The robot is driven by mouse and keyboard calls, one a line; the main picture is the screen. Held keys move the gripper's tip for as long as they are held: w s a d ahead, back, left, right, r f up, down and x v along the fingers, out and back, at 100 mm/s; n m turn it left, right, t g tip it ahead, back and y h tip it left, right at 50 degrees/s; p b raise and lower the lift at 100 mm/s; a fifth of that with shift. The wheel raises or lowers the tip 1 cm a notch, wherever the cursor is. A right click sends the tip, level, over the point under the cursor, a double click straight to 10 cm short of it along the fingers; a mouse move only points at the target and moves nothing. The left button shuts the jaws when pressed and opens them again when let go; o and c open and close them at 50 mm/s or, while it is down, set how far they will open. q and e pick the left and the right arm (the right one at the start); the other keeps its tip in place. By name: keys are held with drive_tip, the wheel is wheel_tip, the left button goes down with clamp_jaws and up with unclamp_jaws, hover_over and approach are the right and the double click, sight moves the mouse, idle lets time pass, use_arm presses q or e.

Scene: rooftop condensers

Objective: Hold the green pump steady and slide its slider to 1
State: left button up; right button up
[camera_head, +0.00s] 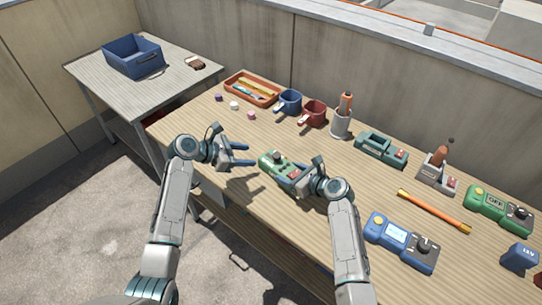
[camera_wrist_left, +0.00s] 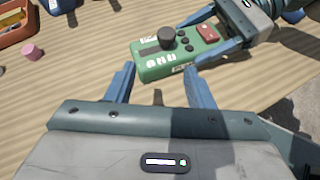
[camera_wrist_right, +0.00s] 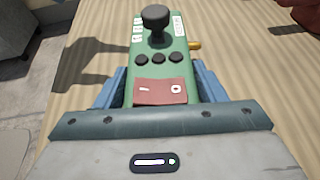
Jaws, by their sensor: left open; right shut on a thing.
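The green pump (camera_head: 276,161) lies on the table between my two grippers. It also shows in the left wrist view (camera_wrist_left: 172,62), with a black knob (camera_wrist_left: 166,38), small black buttons and a red switch (camera_wrist_left: 208,32). In the right wrist view the red part (camera_wrist_right: 160,92) carries the marks I and 0. I cannot tell for sure which part is the slider or where it is set. My right gripper (camera_wrist_right: 158,72) is shut on the pump's red-switch end, one finger on each side. My left gripper (camera_head: 250,155) is open and empty, just left of the pump, fingers pointing at it.
Behind stand an orange tray (camera_head: 238,92), a blue mug (camera_head: 291,97), a red mug (camera_head: 316,108) and a grey cup (camera_head: 341,128).

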sight(276, 156)
use_arm(q)
drive_tip(key=w+d+f, duration=0.1)
drive_tip(key=d, duration=0.1)
drive_tip(key=w+d+f+n+t, duration=0.1)
drive_tip(key=d, duration=0.2)
drive_tip(key=w+d+f+n+h, duration=0.1)
drive_tip(key=d, duration=0.2)
drive_tip(key=shift+f+t, duration=0.2)
drive_tip(key=shift+t, duration=0.1)
idle(0.3)
